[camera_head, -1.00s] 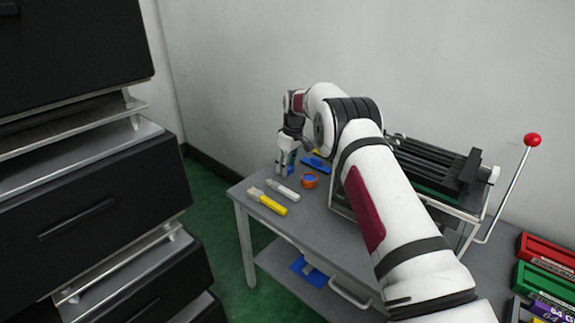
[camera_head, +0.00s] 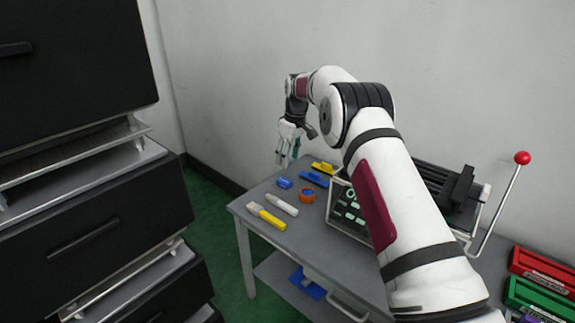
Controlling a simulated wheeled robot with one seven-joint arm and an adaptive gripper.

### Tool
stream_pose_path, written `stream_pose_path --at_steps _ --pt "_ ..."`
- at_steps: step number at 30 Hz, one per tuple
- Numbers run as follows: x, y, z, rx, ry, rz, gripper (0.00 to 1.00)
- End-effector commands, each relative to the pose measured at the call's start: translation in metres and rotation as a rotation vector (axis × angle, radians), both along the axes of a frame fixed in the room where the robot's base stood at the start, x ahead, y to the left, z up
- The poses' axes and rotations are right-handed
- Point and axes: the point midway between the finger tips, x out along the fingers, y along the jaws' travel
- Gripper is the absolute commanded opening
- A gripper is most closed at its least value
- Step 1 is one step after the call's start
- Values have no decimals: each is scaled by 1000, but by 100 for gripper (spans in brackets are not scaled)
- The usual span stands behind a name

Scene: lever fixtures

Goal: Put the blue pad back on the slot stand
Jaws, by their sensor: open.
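A small blue piece (camera_head: 285,183) lies on the grey table top near its far left edge; it looks like the blue pad. My gripper (camera_head: 289,156) is open and empty, just above and behind this piece, with its fingers pointing down and apart from it. A longer blue item (camera_head: 315,179) lies to the right of the small piece. A blue flat item (camera_head: 306,286) is on the table's lower shelf. I cannot tell for sure which thing is the slot stand.
A yellow-handled brush (camera_head: 267,215), a white tool (camera_head: 282,205), an orange ring (camera_head: 308,196) and a yellow item (camera_head: 324,168) lie on the table. A framed fixture (camera_head: 345,208) stands behind my arm. A red-knobbed lever (camera_head: 522,158) stands right. Black drawers (camera_head: 100,235) stand left.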

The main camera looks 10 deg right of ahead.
Motion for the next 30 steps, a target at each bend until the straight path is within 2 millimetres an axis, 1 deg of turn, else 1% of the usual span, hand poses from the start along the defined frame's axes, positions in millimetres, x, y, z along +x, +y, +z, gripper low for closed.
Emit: stream_pose_path --at_steps 1,4,9,15,17,19,20,23,24,26,27,29,30 --pt "-1 -1 11 0 -2 0 47" --pt "-2 -2 23 0 -1 0 47" --pt "-4 -3 32 -1 -1 0 47" --pt "-5 -3 35 -1 0 -1 47" --pt "-7 -3 41 -2 -1 -4 47" --pt "-13 -1 55 -2 0 -13 47" --pt "-18 -1 63 -4 0 -20 47" --pt "-39 2 97 -7 6 -47 47" --pt "-50 3 112 -9 11 -59 47" --pt "-69 5 133 -12 16 -81 47" --pt "-82 6 146 -13 19 -95 47" --pt "-102 7 165 -16 24 -116 47" --pt "-116 8 177 -18 28 -132 47"
